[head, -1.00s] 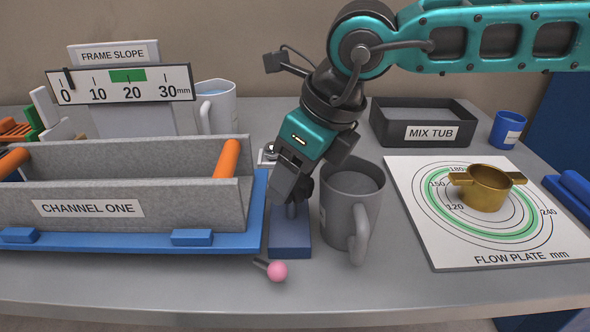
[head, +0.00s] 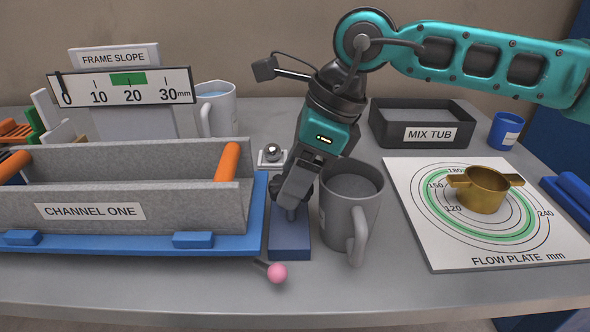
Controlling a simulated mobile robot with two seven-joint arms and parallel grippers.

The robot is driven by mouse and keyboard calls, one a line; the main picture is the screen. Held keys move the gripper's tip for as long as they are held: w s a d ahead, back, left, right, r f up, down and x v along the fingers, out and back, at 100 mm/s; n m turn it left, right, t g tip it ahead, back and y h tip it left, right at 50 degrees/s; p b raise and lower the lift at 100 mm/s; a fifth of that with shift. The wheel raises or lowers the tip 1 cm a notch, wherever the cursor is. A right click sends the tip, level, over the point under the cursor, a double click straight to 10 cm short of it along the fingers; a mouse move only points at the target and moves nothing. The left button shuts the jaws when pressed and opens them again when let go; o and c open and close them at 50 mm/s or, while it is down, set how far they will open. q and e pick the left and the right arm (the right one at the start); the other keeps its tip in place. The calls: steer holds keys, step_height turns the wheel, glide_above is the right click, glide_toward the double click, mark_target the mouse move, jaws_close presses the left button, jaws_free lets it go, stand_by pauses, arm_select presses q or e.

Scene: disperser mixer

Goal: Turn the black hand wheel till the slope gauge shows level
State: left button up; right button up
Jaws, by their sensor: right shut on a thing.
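The slope gauge (head: 122,88) stands at the back left, with a scale from 0 to 30 mm and a green band (head: 128,79) around 20. Its dark pointer (head: 60,86) is at the far left end, just left of the 0 mark, away from the green band. My right gripper (head: 291,205) points down over a blue block (head: 289,240) between the channel and the grey mug. It is shut on the black hand wheel (head: 306,188), which it mostly hides; only a dark edge shows. My left gripper is not in view.
A grey trough labelled CHANNEL ONE (head: 185,210) sits left on a blue frame (head: 130,245). A grey mug (head: 345,215) is close right of my gripper. A pink-tipped lever (head: 277,273) is in front. The flow plate (head: 430,245) with a brass ring (head: 484,193) lies right.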

steer(key=shift+n, duration=0.4)
steer(key=o, duration=1.1)
steer(key=shift+c, duration=0.2)
steer(key=p+v, duration=0.2)
steer(key=v, duration=1.1)
steer(key=shift+w, duration=0.15)
